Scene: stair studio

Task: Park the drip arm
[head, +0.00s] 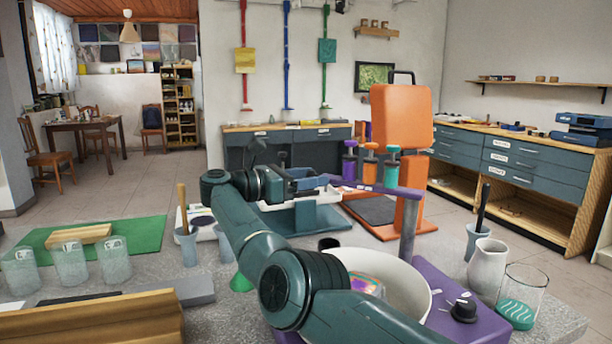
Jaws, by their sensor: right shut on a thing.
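The drip arm (385,189) is a purple bar on a grey upright post (408,232). It carries a purple bottle (349,168), an orange bottle (370,168) and a green bottle (392,170). Its post rises from a purple base (462,290) with a black knob (464,308). A white bowl (408,290) sits beside the post, with a shiny, multicoloured patch inside; my arm hides part of it. My right gripper (312,183) is shut at the bar's left end, though the contact is small and hard to see. My left gripper is out of view.
A white jug (487,268), a glass with a green pattern (522,295) and a tool cup (478,242) stand at right. Several glasses (70,264), a green mat (140,234) and a wooden block (90,318) are at left. An orange stand (402,118) rises behind the bar.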

